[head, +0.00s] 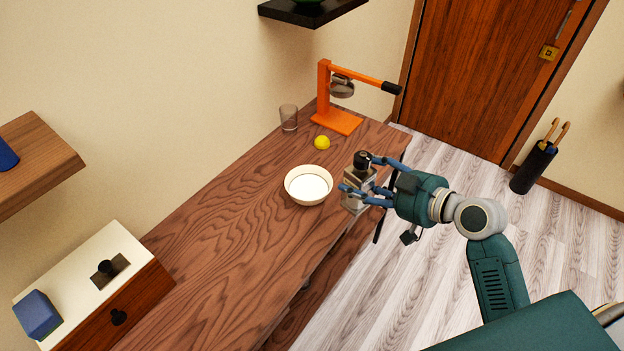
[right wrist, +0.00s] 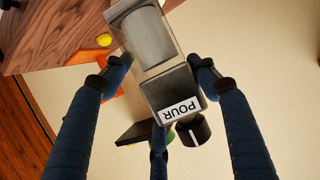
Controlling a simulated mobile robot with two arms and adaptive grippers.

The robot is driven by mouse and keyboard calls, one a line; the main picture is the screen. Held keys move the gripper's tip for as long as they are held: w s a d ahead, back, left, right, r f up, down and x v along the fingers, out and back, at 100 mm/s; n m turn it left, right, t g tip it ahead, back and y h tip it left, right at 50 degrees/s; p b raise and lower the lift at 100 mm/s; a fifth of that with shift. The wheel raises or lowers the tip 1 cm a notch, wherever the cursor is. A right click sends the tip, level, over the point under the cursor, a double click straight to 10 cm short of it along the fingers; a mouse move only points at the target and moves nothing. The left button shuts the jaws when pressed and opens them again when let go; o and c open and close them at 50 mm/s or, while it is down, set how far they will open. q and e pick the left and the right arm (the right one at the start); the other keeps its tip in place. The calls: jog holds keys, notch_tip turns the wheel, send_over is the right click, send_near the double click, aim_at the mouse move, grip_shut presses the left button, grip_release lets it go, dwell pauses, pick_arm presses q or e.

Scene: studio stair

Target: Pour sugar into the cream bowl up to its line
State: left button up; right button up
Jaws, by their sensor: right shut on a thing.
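The cream bowl (head: 292,191) stands upright on the wooden counter. A thin darker line rings its inner wall. Its middle is white, and I cannot tell whether that is sugar or the bare bottom. My right gripper (head: 358,178) is shut on a boxy dispenser (head: 352,196) with a black knob, just right of the bowl by the counter's front edge. The dispenser (right wrist: 165,85) fills the middle of the right wrist view, between the fingers (right wrist: 163,78). It has a clear body with grey inside and a label reading POUR. My left gripper is not in view.
A yellow ball or lemon (head: 322,143), a clear glass (head: 288,118) and an orange press (head: 338,122) stand behind the bowl. A drawer box (head: 75,285) with a blue block (head: 38,314) is at the lower left. The counter (head: 220,235) between is clear.

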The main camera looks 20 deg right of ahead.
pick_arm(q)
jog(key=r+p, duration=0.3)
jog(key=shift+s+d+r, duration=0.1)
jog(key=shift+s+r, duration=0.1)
pick_arm(e)
jog(key=w+d+f+m+h, duration=0.2)
jog(key=w+f+m+h, duration=0.1)
jog(key=w, duration=0.5)
jog(key=w+d+f+m+t+h, duration=0.1)
jog(key=w+d+f+m+h, duration=0.1)
jog(key=w, duration=0.6)
notch_tip(320, 180, down, 2)
jog(key=shift+m+t+h, duration=0.3)
jog(key=shift+m+h, duration=0.5)
jog(key=shift+h, duration=0.4)
